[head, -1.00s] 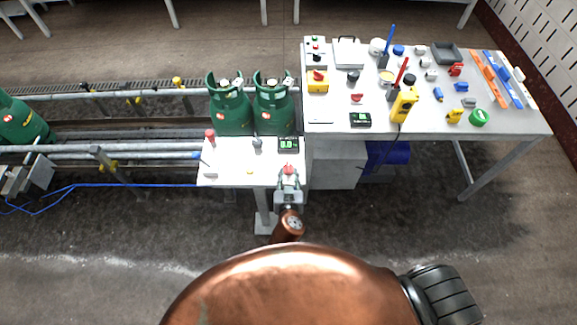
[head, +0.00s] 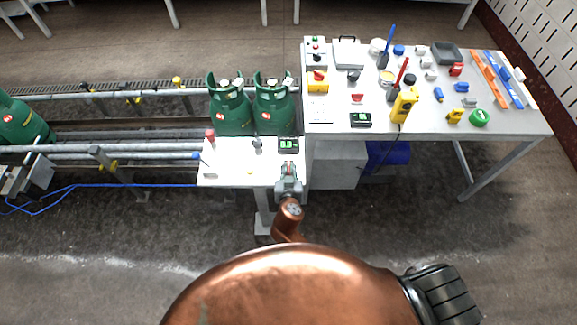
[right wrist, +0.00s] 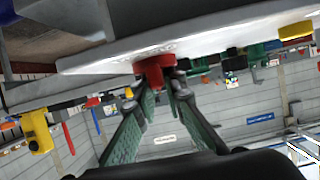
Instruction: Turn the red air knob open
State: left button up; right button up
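The red air knob (head: 289,168) is at the front right of the small white table (head: 232,178), and it also shows in the right wrist view (right wrist: 154,70) on the white surface. My right gripper (head: 289,176) reaches in from the front. In the right wrist view its two green-padded fingers (right wrist: 165,92) stand one on each side of the knob's grip. They look parted, with a narrow gap on the right side; whether the left finger touches the knob is unclear. My left gripper is not in view.
A small dark display (head: 288,144) sits just behind the knob. A red button (head: 210,133) and a grey knob (head: 257,143) are further left. Two green gas cylinders (head: 231,108) stand behind the table. The large tool table (head: 440,120) is crowded, to the right.

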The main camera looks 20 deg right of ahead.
grip_shut()
